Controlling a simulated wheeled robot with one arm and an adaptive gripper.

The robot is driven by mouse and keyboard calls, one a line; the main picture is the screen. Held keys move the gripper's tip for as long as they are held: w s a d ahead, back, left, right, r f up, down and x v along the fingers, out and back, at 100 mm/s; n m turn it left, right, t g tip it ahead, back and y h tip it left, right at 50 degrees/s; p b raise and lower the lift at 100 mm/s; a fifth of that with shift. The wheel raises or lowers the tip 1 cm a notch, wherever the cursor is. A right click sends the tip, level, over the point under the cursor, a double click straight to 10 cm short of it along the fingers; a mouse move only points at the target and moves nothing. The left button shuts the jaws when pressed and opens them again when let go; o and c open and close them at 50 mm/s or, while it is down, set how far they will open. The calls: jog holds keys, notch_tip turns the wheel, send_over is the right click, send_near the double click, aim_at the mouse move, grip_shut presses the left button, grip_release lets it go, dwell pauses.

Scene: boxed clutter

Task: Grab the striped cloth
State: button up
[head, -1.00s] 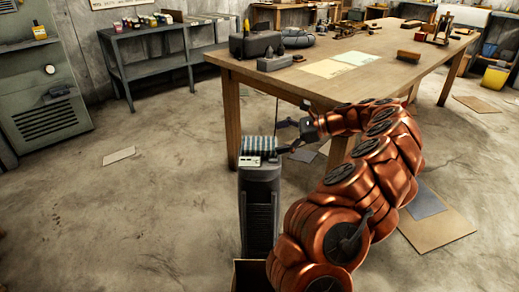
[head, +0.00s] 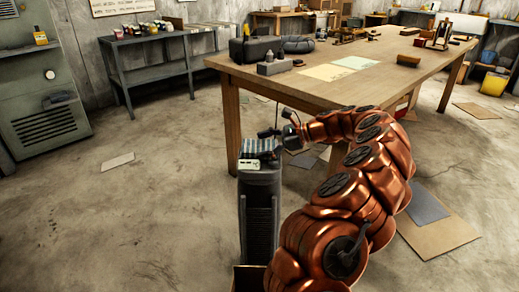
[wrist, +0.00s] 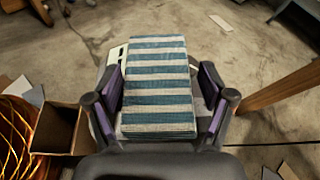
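The striped cloth (head: 262,145), a folded block with blue-green and pale stripes, lies on top of a narrow dark cabinet (head: 259,215). In the wrist view the cloth (wrist: 158,85) fills the middle, between the fingers of my gripper (wrist: 163,88). The fingers are spread, one on each side of the cloth, and the right one stands slightly apart from it. I cannot tell whether the left one touches it. In the head view my gripper (head: 277,134) is at the cloth's far right edge, and its finger gap is hard to see.
A small pale device (head: 249,164) sits beside the cloth on the cabinet top. An open cardboard box (wrist: 58,128) stands on the floor beside the cabinet. A wooden table (head: 330,85) with tools stands behind and to the right. The floor on the left is mostly clear.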

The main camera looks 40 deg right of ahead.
jog(key=c, duration=0.7)
